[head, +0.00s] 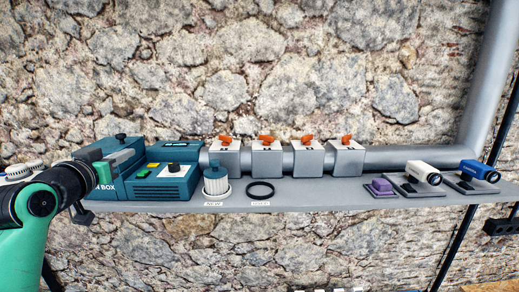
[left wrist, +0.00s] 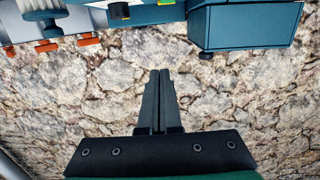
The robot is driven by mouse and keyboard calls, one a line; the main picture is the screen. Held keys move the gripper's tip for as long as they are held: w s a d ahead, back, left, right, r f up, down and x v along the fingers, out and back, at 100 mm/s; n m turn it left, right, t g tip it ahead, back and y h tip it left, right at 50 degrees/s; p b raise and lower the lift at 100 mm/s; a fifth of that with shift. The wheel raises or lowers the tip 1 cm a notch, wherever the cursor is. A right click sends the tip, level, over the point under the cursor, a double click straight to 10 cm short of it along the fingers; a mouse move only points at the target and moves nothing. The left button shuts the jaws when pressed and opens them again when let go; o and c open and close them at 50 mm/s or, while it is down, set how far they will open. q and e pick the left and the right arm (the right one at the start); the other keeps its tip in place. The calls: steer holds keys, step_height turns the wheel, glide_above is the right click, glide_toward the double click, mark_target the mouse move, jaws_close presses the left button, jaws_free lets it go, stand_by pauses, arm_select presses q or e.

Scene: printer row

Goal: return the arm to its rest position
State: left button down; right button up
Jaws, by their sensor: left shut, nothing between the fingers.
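My left arm comes in at the left of the head view, beside and in front of the teal boxes at the shelf's left end. In the left wrist view my left gripper (left wrist: 159,74) has its two dark fingers together with nothing between them. The fingers show against the stone wall, apart from the things on the shelf. In the head view its fingertips cannot be clearly made out. My right gripper is not in view.
The grey shelf (head: 325,197) bears a teal unit (head: 165,184), a white ribbed jar (head: 216,184), a black ring (head: 260,190), several grey blocks with orange levers (head: 267,158), a purple block (head: 380,187), a white camera (head: 423,172) and a blue camera (head: 478,170). The stone wall is behind.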

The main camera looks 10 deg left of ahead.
arm_select(q)
steer(key=d+f+m+h, duration=0.1)
steer(key=d+f+h, duration=0.1)
steer(key=d+f, duration=0.35)
steer(key=s+d+r+m+t+h, duration=0.1)
steer(key=s+d+r+t, duration=0.15)
steer(key=d, duration=0.35)
steer(key=s+d+r+m+t+h, duration=0.1)
steer(key=s+d+r, duration=0.25)
steer(key=d, duration=0.25)
steer(key=s+d+r+t, duration=0.1)
steer(key=s+r+t, duration=0.2)
steer(key=s, duration=0.8)
steer(key=s+d+r+t, duration=0.1)
steer(key=s+r+t, duration=0.3)
steer(key=s+r, duration=0.4)
steer(key=s, duration=0.3)
steer(key=shift+r+n, duration=0.2)
steer(key=shift+n, duration=0.2)
